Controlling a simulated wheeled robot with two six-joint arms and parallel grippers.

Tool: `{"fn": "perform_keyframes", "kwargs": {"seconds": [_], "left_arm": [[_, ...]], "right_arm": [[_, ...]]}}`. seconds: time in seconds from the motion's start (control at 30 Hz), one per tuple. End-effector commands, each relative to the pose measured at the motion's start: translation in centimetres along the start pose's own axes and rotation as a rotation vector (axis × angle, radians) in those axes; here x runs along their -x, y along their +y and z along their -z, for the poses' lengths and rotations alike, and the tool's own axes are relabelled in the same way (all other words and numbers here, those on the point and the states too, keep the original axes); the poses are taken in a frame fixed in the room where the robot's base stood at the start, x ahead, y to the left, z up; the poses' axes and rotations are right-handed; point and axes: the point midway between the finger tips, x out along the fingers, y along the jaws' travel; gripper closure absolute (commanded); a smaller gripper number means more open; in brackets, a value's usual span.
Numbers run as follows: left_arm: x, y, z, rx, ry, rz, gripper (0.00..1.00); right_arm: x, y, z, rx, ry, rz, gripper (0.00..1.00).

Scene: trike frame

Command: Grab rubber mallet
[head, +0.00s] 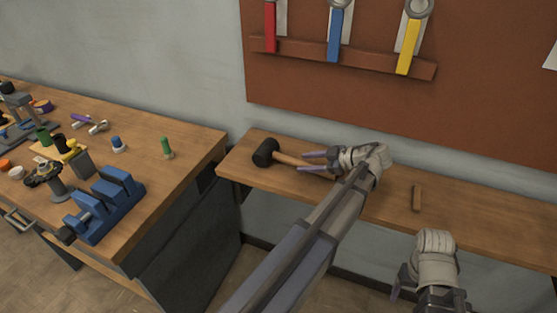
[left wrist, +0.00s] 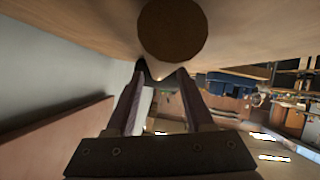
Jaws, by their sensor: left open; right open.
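The rubber mallet (head: 265,153) lies on the narrow wooden bench below the pegboard, its black head to the left and its wooden handle pointing right. My left gripper (head: 303,162) is open at the handle, its fingers pointing left toward the head. In the left wrist view, the round handle end (left wrist: 172,28) is close to the camera, in line with the gap between the open fingers (left wrist: 158,82). Whether the fingers touch the handle cannot be told. My right gripper (head: 428,296) is open and empty, in front of the bench at the lower right.
A small wooden block (head: 416,198) lies on the bench to the right. The left table (head: 180,142) holds a blue vise (head: 104,203), a green-handled tool (head: 166,147) and several small parts. The pegboard (head: 310,85) with coloured wrenches hangs behind the bench.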

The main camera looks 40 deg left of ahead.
Motion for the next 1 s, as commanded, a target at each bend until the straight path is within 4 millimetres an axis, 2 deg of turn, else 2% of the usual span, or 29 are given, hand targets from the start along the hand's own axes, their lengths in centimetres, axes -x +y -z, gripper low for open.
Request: {"fn": "perform_keyframes", "kwargs": {"seconds": [0.03,0.13,0.37,0.83,1.0], "left_arm": [[-1.1,-0.1,-0.3,0.002,0.001,0.002,0.47],[-2.3,-0.1,-0.2,0.002,0.000,0.002,0.47],[-2.5,0.0,0.0,0.000,0.000,0.000,0.47],[-2.5,0.0,-0.1,0.000,0.000,0.000,0.98],[-2.5,0.0,-0.1,0.000,-0.001,0.001,1.00]], "right_arm": [[-0.8,-0.1,0.1,0.000,0.000,0.000,0.28],[-1.2,-0.1,0.1,0.000,0.000,0.000,0.28],[-1.1,-0.1,0.1,0.000,0.000,0.000,0.28],[-1.1,-0.1,0.1,0.000,0.000,0.000,0.28],[-1.1,-0.1,0.1,0.000,0.000,0.000,0.28]]}}
